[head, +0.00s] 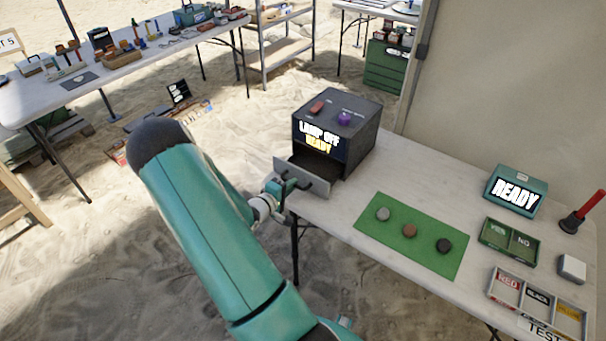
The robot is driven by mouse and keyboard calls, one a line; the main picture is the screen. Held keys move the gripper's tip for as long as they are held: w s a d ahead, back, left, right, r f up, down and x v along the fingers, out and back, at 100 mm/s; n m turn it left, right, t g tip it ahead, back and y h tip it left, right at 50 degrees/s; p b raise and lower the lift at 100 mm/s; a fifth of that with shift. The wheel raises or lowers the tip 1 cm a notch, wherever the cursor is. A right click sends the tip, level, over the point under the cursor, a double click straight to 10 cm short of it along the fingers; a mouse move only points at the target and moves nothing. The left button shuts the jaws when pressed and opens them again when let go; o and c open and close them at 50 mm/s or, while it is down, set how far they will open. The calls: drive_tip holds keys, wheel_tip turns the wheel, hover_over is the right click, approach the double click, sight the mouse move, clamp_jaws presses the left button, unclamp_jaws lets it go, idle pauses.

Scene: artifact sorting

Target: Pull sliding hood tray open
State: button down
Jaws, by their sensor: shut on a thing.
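The dark hood box (362,135) stands at the left end of the white table, with a red and a purple item on top and a front display reading "LAMP OFF READY". Its sliding tray (325,188) is partly out of the front opening, and its inside looks empty. My gripper (284,186) is at the tray's front panel, shut on the tray's handle. The handle itself is mostly hidden by the gripper.
On the table (335,217) lie a green mat (412,258) with three round stones, a READY screen (515,191), a YES/NO box (509,242) and a labelled sorting tray (540,302). Sand lies left of the table.

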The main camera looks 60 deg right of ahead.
drive_tip(key=v, duration=0.3)
drive_tip(key=shift+w+a+f, duration=0.1)
drive_tip(key=shift+a+f, duration=0.1)
drive_tip(key=shift+f, duration=0.1)
drive_tip(key=c, duration=1.5)
unclamp_jaws()
drive_tip(key=v, duration=1.3)
drive_tip(key=shift+a, duration=0.35)
drive_tip(key=shift+w+r, duration=0.1)
